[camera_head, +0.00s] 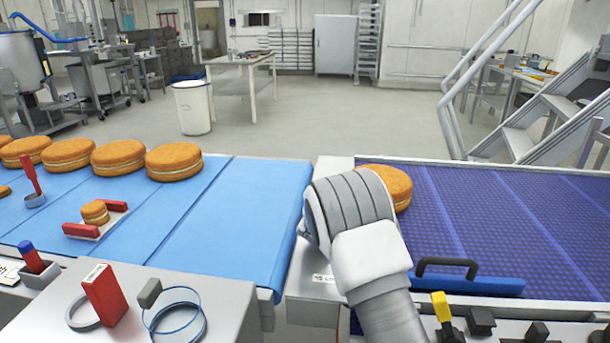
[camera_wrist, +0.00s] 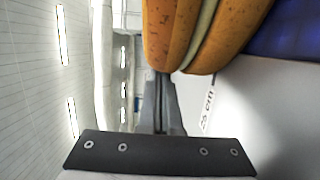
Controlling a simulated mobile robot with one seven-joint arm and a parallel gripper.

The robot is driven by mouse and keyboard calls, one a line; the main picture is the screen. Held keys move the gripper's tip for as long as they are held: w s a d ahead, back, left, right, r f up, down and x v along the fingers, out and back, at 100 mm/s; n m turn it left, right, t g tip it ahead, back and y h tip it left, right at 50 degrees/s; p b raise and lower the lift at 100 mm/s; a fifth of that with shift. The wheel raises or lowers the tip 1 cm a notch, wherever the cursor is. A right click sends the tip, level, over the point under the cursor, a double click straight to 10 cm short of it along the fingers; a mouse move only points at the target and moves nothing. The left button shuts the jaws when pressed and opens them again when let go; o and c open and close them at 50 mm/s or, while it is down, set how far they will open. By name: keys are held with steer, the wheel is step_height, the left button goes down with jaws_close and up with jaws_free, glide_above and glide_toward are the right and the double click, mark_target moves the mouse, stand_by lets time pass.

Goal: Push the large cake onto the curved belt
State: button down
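A large round cake (camera_head: 398,187), two orange-brown layers with pale cream between, sits at the left edge of the purple curved belt (camera_head: 500,215) in the head view. My arm hides its left and lower part. In the wrist view the cake (camera_wrist: 200,30) fills the top, right at the tips of my gripper (camera_wrist: 163,78). The fingers are together, with nothing seen between them. They look to be against or very near the cake's side; contact is not clear. In the head view my wrist hides the fingers.
Several similar large cakes (camera_head: 174,162) stand along the far side of the blue belt (camera_head: 240,220). A small cake (camera_head: 95,211) sits on a red-handled tool there. A blue tool with a black handle (camera_head: 447,269) lies at the purple belt's near edge. The right of that belt is clear.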

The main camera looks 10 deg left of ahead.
steer(key=d, duration=0.7)
steer(key=shift+s+d, duration=0.15)
steer(key=shift+d, duration=0.1)
